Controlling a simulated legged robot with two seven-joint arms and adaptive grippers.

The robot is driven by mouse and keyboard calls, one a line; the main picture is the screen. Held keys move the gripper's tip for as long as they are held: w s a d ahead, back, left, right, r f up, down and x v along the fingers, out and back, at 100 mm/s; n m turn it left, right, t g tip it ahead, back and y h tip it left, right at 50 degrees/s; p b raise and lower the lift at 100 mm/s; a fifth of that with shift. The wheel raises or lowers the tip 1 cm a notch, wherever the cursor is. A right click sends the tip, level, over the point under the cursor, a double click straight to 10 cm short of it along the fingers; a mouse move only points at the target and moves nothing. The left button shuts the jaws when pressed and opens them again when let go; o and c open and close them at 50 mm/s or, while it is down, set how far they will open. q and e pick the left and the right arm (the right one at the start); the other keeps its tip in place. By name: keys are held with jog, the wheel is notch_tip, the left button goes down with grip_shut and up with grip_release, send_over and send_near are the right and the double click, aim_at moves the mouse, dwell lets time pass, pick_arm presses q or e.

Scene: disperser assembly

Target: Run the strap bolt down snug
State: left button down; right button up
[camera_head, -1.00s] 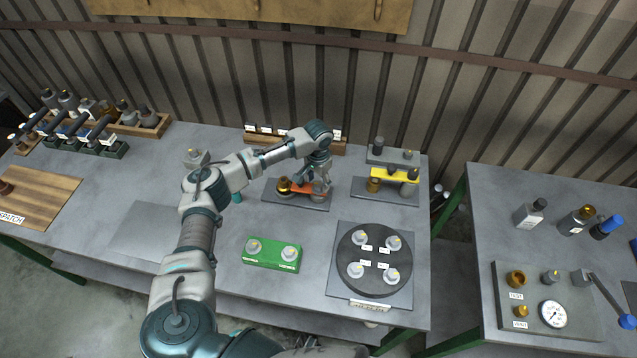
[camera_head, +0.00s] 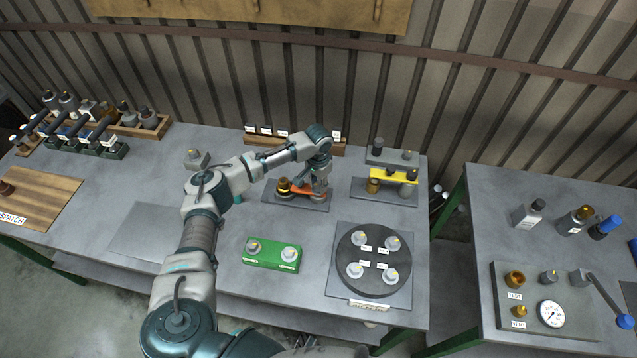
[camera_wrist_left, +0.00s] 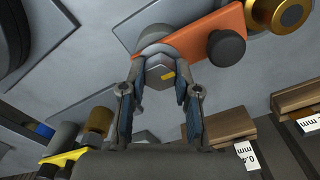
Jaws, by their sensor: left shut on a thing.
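The orange strap (camera_head: 300,190) lies across the fixture on a grey plate (camera_head: 312,206) at the back middle of the table. In the left wrist view, the strap (camera_wrist_left: 200,35) runs up to the right, with a dark round knob (camera_wrist_left: 226,47) and a brass ring part (camera_wrist_left: 278,12) near its far end. The strap bolt, a grey hex head with a yellow mark (camera_wrist_left: 160,71), sits at the strap's near end. My left gripper (camera_head: 320,188) is over that end, its two fingers (camera_wrist_left: 160,85) shut on the bolt head. The bolt's shank is hidden. My right gripper is out of view.
A similar fixture with a yellow strap (camera_head: 394,175) stands just right. A labelled wooden rack (camera_head: 300,140) is close behind. A green block (camera_head: 270,254) and a round dark turntable (camera_head: 374,260) are in front. A bare grey mat (camera_head: 145,235) lies at left.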

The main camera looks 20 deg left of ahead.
pick_arm(q)
jog(key=m+p, duration=0.3)
jog(key=p, duration=0.2)
jog(key=shift+s+r, duration=0.1)
jog(key=shift+r, duration=0.05)
jog(key=shift+m+p, duration=0.75)
jog(key=shift+m, duration=0.35)
jog(key=m+p, duration=0.1)
jog(key=m, duration=0.1)
jog(key=shift+m, duration=0.3)
jog(key=m+p, duration=0.1)
jog(key=m, duration=0.2)
jog(key=shift+m, duration=0.3)
jog(key=shift+f+m, duration=0.2)
jog(key=shift+m, duration=0.8)
jog(key=m, duration=0.3)
jog(key=shift+p, duration=0.3)
jog(key=shift+r+m, duration=0.1)
jog(key=shift+m, duration=1.4)
